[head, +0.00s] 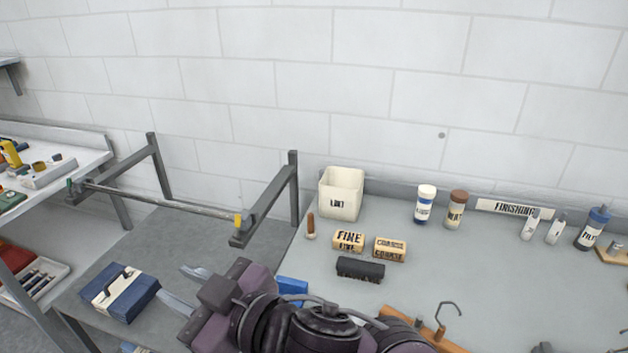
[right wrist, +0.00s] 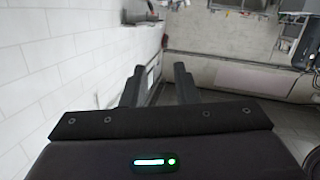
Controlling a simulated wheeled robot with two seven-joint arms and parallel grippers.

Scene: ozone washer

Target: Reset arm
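My right gripper (head: 184,288) shows left of the lower middle in the head view, pointing left, with my dark purple arm behind it. Its two pale fingers stand apart with nothing between them. In the right wrist view the two dark fingers (right wrist: 159,84) are also spread and empty. The gripper appears in front of the grey lower surface, between a blue box (head: 121,292) and the bench; its exact height I cannot tell. My left gripper is not in view.
The right-hand grey bench (head: 430,235) holds a cream bin (head: 341,194), labelled blocks (head: 348,240), a black block (head: 360,269), bottles (head: 425,204) and a wooden hanger (head: 425,329). A metal rail (head: 165,203) spans grey frames at left. A cluttered shelf (head: 75,155) stands far left.

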